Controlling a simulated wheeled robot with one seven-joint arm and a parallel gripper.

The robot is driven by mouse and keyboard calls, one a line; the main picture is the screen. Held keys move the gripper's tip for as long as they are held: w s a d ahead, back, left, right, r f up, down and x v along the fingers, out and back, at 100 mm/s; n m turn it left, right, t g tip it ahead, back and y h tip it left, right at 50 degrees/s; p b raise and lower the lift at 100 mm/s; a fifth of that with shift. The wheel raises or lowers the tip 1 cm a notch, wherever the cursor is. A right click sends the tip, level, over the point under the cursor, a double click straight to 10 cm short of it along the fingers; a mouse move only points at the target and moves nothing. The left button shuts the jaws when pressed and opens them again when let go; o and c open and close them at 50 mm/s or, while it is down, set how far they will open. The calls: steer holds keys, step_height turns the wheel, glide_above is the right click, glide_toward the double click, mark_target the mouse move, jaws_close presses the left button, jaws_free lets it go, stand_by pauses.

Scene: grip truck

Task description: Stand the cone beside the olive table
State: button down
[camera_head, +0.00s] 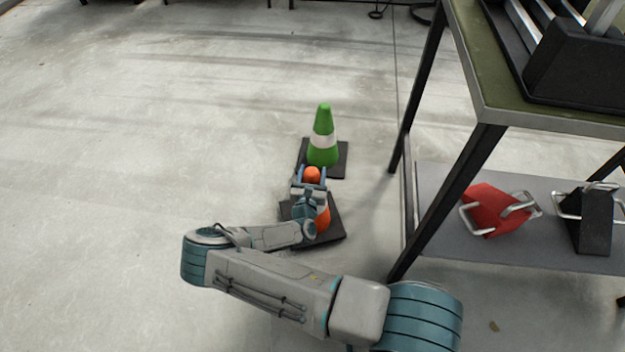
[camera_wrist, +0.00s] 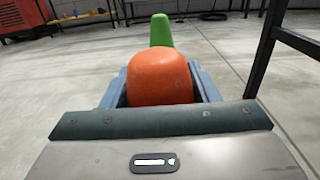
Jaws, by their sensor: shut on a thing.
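An orange cone (camera_head: 322,220) with a dark square base stands upright on the floor, to the left of the olive table (camera_head: 484,88). My gripper (camera_head: 312,174) is shut on the orange cone's top, which fills the middle of the wrist view (camera_wrist: 160,78). My wrist hides much of the cone's body. A green cone (camera_head: 323,150) with a white band and dark base stands just behind it on the floor, also beside the table. Its tip shows behind the orange cone in the wrist view (camera_wrist: 161,30).
The table's dark front leg (camera_head: 450,200) and lower shelf (camera_head: 440,238) are to the right of the cones. A red object (camera_head: 487,208) and a black object (camera_head: 590,218) with metal handles sit on that shelf. The floor at left is clear.

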steer(key=shift+f, duration=0.85)
steer(key=shift+f+b, duration=0.15)
steer(key=shift+b, duration=0.15)
steer(key=c, duration=0.5)
jaws_free()
